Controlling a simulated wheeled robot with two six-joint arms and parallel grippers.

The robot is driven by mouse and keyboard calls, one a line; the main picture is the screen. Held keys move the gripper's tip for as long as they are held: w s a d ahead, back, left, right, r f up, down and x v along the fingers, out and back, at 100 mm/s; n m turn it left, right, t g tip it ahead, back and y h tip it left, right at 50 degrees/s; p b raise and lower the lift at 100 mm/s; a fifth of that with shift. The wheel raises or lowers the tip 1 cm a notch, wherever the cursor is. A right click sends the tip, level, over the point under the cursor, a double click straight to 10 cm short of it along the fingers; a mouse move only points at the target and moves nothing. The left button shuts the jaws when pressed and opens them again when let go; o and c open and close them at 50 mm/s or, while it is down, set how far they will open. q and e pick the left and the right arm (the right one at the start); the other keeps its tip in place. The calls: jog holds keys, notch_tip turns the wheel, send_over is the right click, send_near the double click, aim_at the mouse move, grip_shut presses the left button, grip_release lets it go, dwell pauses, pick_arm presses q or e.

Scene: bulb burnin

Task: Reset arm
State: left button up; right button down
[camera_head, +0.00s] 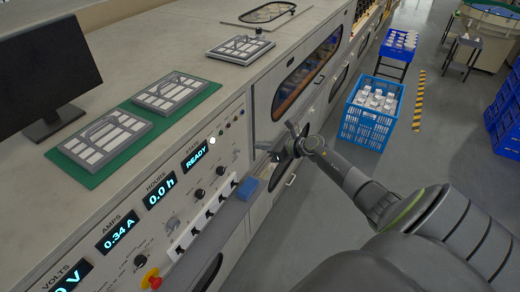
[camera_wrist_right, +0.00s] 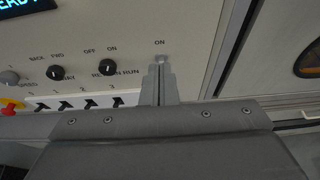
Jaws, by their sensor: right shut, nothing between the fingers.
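My right gripper (camera_head: 272,150) is in front of the grey control panel (camera_head: 160,220) near its right end, with its arm coming in from the lower right. In the right wrist view its two fingers (camera_wrist_right: 160,78) are together with nothing between them. They point at the panel, just below the "ON" label and a small pale switch (camera_wrist_right: 160,58); I cannot tell whether they touch it. The state display (camera_head: 195,156) reads READY and the hours display (camera_head: 161,191) reads 0.0 h. The amps display (camera_head: 118,230) reads 0.34 A. My left gripper is not in view.
A blue block (camera_head: 248,187) sits by the panel's ledge. A red knob (camera_head: 152,279) on yellow is at the panel's lower left. Trays lie on a green mat (camera_head: 92,178), with a monitor (camera_head: 45,70) behind.

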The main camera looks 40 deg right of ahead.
jog(key=s+f+m+g+h+b, duration=0.1)
jog(key=s+f+m+h+b, duration=0.1)
jog(key=s+f+m, duration=0.75)
jog(key=s+f+m+g+h+b, duration=0.1)
jog(key=s+f+m+h+b, duration=0.2)
jog(key=f+m, duration=0.7)
jog(key=s+f+m+g+h, duration=0.15)
jog(key=s+f+m, duration=0.55)
jog(key=f, duration=0.7)
pick_arm(q)
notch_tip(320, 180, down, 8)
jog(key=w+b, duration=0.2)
jog(key=b, duration=0.1)
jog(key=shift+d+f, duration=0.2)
pick_arm(e)
jog(key=s+a+f+m+g, duration=0.2)
jog(key=s+a+f+m, duration=0.2)
jog(key=s, duration=0.6)
jog(key=s+a+f+m+g, duration=0.3)
jog(key=s+a+f+m, duration=0.2)
jog(key=s+f, duration=0.3)
jog(key=s+a+f+m+g, duration=0.3)
jog(key=s+a+f+m, duration=0.1)
jog(key=s, duration=1)
jog(key=shift+s+a+f+m, duration=0.25)
jog(key=shift+f+m, duration=0.5)
jog(key=shift+f, duration=0.2)
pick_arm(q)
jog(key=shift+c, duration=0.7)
